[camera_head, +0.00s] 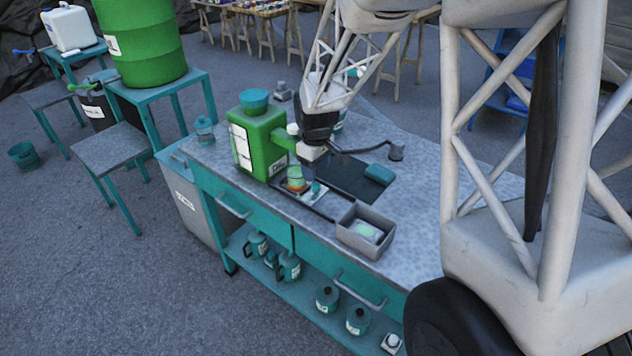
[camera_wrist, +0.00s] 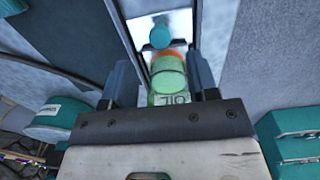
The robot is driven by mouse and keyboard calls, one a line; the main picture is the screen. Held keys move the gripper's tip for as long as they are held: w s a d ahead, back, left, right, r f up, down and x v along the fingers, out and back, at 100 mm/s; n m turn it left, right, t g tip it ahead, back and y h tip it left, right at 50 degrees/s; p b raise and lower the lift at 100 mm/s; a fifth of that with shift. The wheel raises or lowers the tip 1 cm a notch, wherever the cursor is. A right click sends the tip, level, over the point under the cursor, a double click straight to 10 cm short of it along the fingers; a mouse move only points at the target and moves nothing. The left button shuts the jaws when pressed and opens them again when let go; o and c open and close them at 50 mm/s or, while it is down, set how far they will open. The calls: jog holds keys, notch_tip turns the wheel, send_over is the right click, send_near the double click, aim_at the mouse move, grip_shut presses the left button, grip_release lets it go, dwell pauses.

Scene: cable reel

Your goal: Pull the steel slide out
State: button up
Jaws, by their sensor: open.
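The steel slide (camera_head: 314,198) is a pale metal strip lying on the workbench, with a small teal knob (camera_head: 316,187) on it. In the wrist view the bright slide (camera_wrist: 178,24) runs away from me, with the teal knob (camera_wrist: 160,36) on top. A small green oil container (camera_head: 296,174) with an orange band stands by the slide. It also shows in the wrist view (camera_wrist: 168,76), between my fingers in the picture. My gripper (camera_wrist: 161,62) is open and empty. In the head view my gripper (camera_head: 312,154) is above the bench, behind the container; its fingertips are hard to make out.
A big green canister (camera_head: 262,143) stands left of my gripper. A grey open box (camera_head: 366,230) with a pale item inside is at the front right. A dark mat (camera_head: 352,176) with a teal block (camera_head: 379,173) lies to the right. The right bench top is mostly clear.

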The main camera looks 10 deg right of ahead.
aim_at(316, 185)
jog(key=shift+f, duration=2.65)
jog(key=shift+c, duration=0.2)
grip_shut()
